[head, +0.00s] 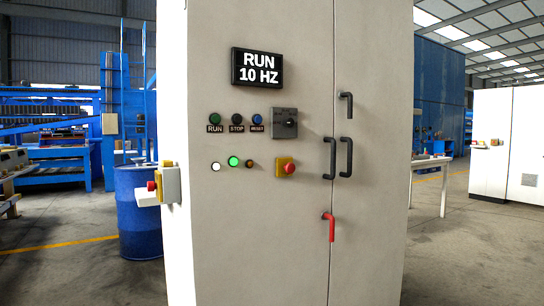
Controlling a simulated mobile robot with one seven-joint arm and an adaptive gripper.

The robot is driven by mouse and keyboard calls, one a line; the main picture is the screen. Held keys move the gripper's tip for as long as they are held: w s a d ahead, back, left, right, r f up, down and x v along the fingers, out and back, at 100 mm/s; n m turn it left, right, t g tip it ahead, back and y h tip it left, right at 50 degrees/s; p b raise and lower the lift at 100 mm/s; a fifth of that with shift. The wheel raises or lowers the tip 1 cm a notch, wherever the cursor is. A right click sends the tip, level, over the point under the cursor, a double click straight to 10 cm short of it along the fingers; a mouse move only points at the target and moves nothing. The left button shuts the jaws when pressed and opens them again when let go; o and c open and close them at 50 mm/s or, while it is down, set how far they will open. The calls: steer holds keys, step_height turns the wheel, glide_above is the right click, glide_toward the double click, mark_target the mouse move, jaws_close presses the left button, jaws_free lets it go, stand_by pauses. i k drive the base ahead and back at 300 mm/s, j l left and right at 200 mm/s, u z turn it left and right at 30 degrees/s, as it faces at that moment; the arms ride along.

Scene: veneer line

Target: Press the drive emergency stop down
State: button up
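A light grey control cabinet (260,240) stands close in front of me. On its front a red emergency stop button (289,168) sits on a yellow square plate (279,161), right of the indicator lamps. Neither has a readable label. I cannot tell whether either button is pressed down. The display (257,68) reads RUN 10 HZ. The green lamp (234,161) is lit. My gripper is not in view.
Above the stop are a grey rotary switch (285,124) and RUN (215,119), STOP (237,119) and RESET (258,119) buttons. Black door handles (347,157) and a red handle (330,226) protrude to the right. A blue drum (138,215) stands behind left.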

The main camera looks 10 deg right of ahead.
mark_target(290, 168)
steer(key=i+l, duration=0.15)
steer(key=i, duration=0.4)
steer(key=i+l+u, duration=0.1)
steer(key=i, duration=0.45)
